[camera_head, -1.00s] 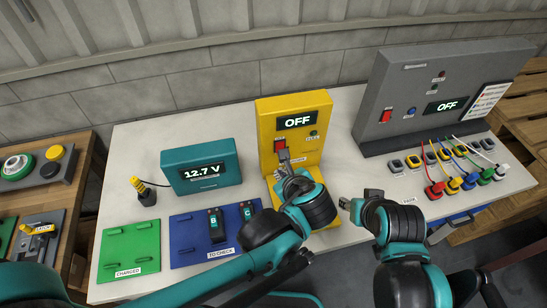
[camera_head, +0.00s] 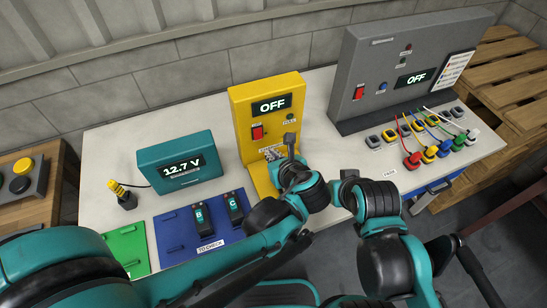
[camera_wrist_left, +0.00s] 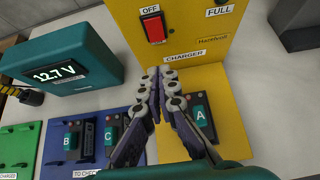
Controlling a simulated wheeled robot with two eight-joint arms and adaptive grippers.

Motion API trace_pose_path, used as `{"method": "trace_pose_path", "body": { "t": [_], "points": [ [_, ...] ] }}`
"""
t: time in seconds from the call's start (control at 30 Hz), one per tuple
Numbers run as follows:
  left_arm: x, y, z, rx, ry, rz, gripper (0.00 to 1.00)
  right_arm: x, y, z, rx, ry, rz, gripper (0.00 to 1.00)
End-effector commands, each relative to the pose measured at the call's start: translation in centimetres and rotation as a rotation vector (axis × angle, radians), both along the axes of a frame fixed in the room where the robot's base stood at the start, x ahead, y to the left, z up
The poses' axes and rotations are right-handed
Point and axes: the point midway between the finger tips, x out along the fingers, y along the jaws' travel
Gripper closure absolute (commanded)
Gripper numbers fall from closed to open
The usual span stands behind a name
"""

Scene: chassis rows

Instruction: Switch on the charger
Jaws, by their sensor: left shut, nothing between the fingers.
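The yellow charger (camera_head: 267,104) stands at the back of the table, its display reading OFF. Its red rocker switch (camera_head: 257,132) is fully visible; in the left wrist view the switch (camera_wrist_left: 154,28) sits under an OFF label. My left gripper (camera_head: 271,153) is shut and empty in front of the charger; in the left wrist view its fingertips (camera_wrist_left: 160,73) are together below the switch, apart from it in the picture, near the CHARGER label. Battery A (camera_wrist_left: 200,112) is partly hidden behind the fingers. My right gripper (camera_head: 338,189) is right of the charger, its jaws unclear.
A teal meter (camera_head: 180,162) reading 12.7 V stands left of the charger. Batteries B (camera_head: 201,220) and C (camera_head: 232,207) are on the blue mat (camera_head: 173,232). A grey panel (camera_head: 385,52) reading OFF, with several coloured plugs before it, stands at right.

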Motion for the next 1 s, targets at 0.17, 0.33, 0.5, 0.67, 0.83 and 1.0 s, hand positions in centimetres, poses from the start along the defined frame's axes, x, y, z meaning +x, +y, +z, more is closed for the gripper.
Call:
{"method": "trace_pose_path", "body": {
  "t": [0.17,0.33,0.5,0.67,0.83,1.0],
  "points": [
    [3.2,1.1,-2.7,0.0,0.0,0.005,1.0,0.0,0.0,-1.8,0.0,0.0,0.0,0.6],
    [5.8,2.0,-3.7,0.0,0.0,0.003,1.0,0.0,0.0,-2.8,0.0,0.0,0.0,0.6],
    [7.6,2.5,-3.8,-0.001,0.001,0.002,1.0,0.0,0.0,-3.2,0.0,0.0,0.0,0.6],
    [8.1,2.7,-3.8,0.0,0.001,0.0,1.0,0.0,0.0,-3.3,0.0,0.0,0.0,0.6],
    [8.1,2.7,-3.7,0.0,0.0,0.0,1.0,0.0,0.0,-3.3,0.0,0.0,0.0,0.6],
    [8.3,2.7,-3.9,-0.001,0.0,0.001,1.0,0.0,0.0,-3.4,0.0,0.0,0.0,0.6]
  ]
}}
